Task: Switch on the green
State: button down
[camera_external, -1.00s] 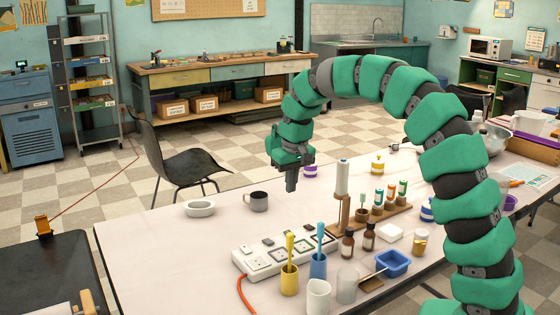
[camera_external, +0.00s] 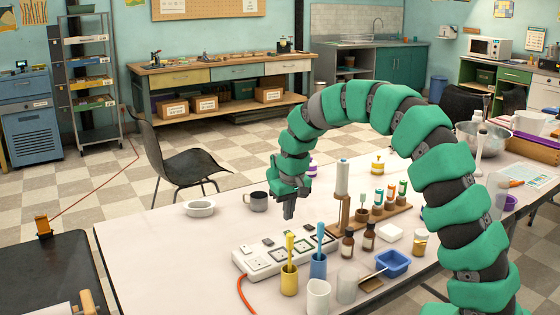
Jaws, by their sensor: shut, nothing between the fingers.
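A white power strip (camera_external: 262,262) with several sockets and small switches lies on the table, left of centre. Its switches are too small for me to tell a green one with certainty. My gripper (camera_external: 288,214) is shut and empty. It points down above the back edge of the strip, apparently not touching it. An orange cord (camera_external: 242,292) leaves the strip's left end.
A yellow cup (camera_external: 289,281) and a blue cup (camera_external: 318,267) with brushes stand in front of the strip and hide part of it. A wooden stand (camera_external: 344,215), brown bottles (camera_external: 348,244) and a blue tray (camera_external: 392,263) are to the right. A grey mug (camera_external: 256,201) stands behind left.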

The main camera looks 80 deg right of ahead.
aim_at(287, 231)
jog(key=f, duration=0.4)
jog(key=shift+w+d+f+b, duration=0.2)
jog(key=shift+f+b, duration=0.05)
jog(key=shift+b, duration=0.1)
jog(key=shift+f, duration=0.15)
jog(key=shift+s+a+r, duration=0.25)
jog(key=shift+s+a, duration=0.25)
jog(key=shift+a, duration=0.05)
dwell(0.5)
notch_tip(287, 231, up, 14)
jog(key=s+a+p, duration=0.1)
jog(key=p, duration=0.2)
jog(key=shift+f+b, duration=0.2)
jog(key=shift+b, duration=0.25)
